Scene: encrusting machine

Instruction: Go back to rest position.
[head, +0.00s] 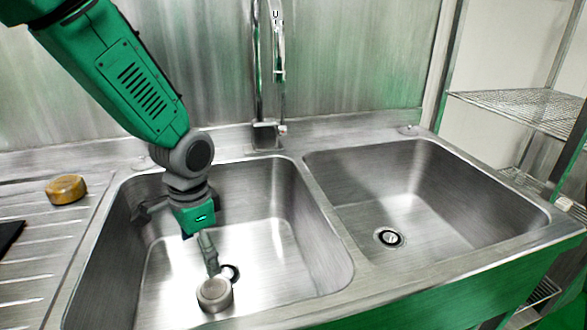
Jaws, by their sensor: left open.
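My left arm comes in from the upper left, with its green and black gripper (187,226) hanging over the left sink basin (285,205). The gripper is open, with one dark finger spread to the left. A round grey metal part (214,294) with a narrow stem is below it, in the basin near the drain. The stem's upper end is close to the gripper; I cannot tell whether they touch. My right gripper is not in view.
A tall faucet (262,80) stands behind the basins. The right basin (385,190) is empty. A round brown-yellow piece (66,189) sits on the ribbed drainboard (45,235), with a dark object (10,236) at the left edge. A wire shelf (525,107) stands at the right.

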